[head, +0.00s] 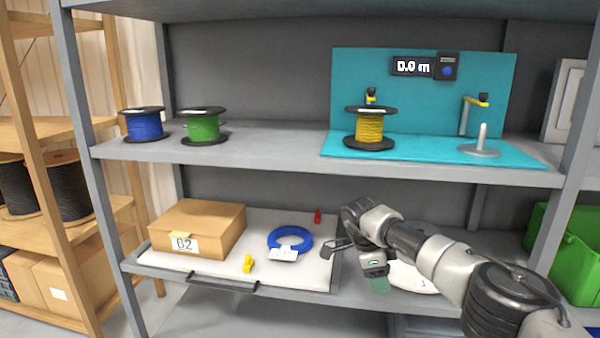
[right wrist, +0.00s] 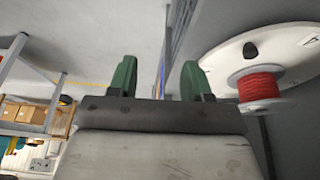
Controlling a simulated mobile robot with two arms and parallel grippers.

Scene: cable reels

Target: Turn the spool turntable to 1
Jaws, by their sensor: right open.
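The spool turntable is a white disc (head: 408,279) on the lower shelf, partly hidden behind my right arm in the head view. The right wrist view shows the disc (right wrist: 225,62) with a red spool (right wrist: 258,84) and a dark round spot (right wrist: 251,49) on it. A small dark mark sits near its edge, too small to read. My right gripper (head: 377,282), with green fingers, is at the disc's left side in the head view. It also shows in the right wrist view (right wrist: 159,80), open and empty, with the disc to the right of the fingers. My left gripper is out of view.
Left of the turntable, a white tray (head: 215,270) holds a cardboard box (head: 200,225), a blue cable coil (head: 290,239) and small yellow and red pieces. Blue, green and yellow spools stand on the shelf above. A green bin (head: 565,255) is at right.

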